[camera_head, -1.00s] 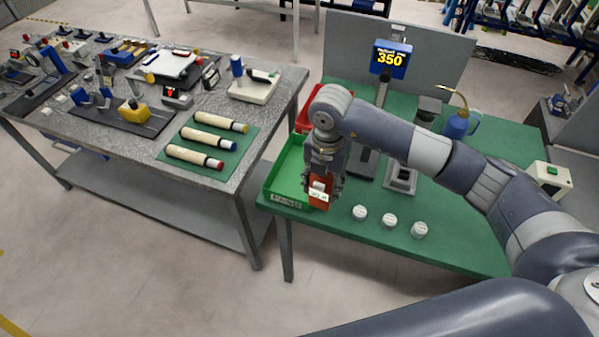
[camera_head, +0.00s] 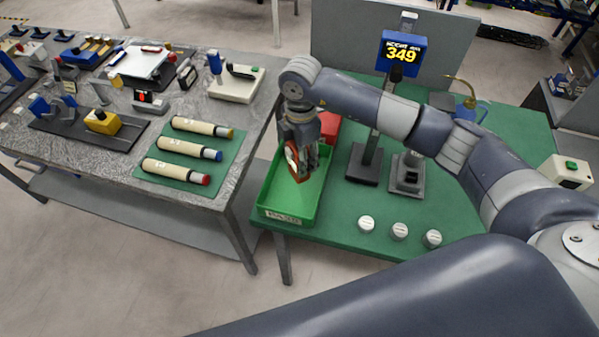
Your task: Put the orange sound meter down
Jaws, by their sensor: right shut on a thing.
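The orange sound meter (camera_head: 292,160) is in the jaws of my right gripper (camera_head: 301,167), which is shut on it. The gripper points down over the green bin (camera_head: 313,206) at the left end of the green table. The meter is seen partly edge-on, and the fingers hide part of it. It looks to be above the bin floor, but I cannot tell the exact gap. The bin's visible floor is bare, and a label is on its front wall. My left gripper is not in view.
A red bin (camera_head: 329,128) stands behind the green bin. A display (camera_head: 403,54) reading 349 stands on a post to the right. Three white round pieces (camera_head: 399,230) lie near the table's front edge. A grey workbench (camera_head: 238,130) with tools stands left.

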